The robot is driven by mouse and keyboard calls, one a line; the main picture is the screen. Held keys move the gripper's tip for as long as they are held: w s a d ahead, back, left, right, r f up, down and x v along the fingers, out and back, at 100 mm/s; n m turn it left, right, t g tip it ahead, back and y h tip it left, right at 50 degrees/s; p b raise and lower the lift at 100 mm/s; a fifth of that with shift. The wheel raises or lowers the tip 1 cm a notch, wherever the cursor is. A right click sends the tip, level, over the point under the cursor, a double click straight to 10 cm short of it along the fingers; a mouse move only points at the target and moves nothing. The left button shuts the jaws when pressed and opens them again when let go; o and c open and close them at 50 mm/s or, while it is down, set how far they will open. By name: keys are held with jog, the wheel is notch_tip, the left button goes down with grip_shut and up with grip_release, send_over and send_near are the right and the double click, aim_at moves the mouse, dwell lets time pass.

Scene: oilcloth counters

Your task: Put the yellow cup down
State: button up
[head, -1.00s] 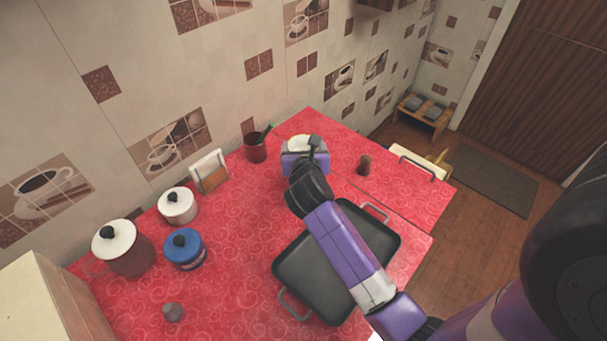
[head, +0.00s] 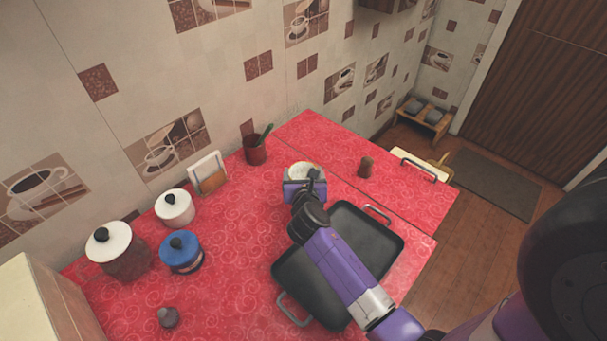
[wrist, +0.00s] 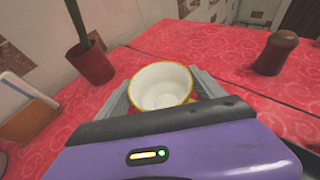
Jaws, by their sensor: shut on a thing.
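The yellow cup (wrist: 161,82) has a yellow rim and a white, empty-looking inside. It stands upright between the two grey fingers of my gripper (wrist: 162,94), which is shut on it. In the head view the cup (head: 304,169) shows as a pale round opening just beyond my gripper (head: 304,181), over the red counter (head: 240,225). The purple gripper body hides the cup's near side and most of its base. I cannot tell whether its bottom touches the counter.
A red pot with a green item (head: 255,151) stands to the left, and a brown shaker (head: 366,167) to the right. A black roasting pan (head: 375,237) lies under my arm. Lidded jars and a napkin holder (head: 209,176) are further left. Red cloth beyond the cup is clear.

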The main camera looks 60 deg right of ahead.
jog(key=o, duration=1.5)
jog(key=shift+f, duration=0.15)
jog(key=shift+r, duration=0.2)
jog(key=v, duration=1.2)
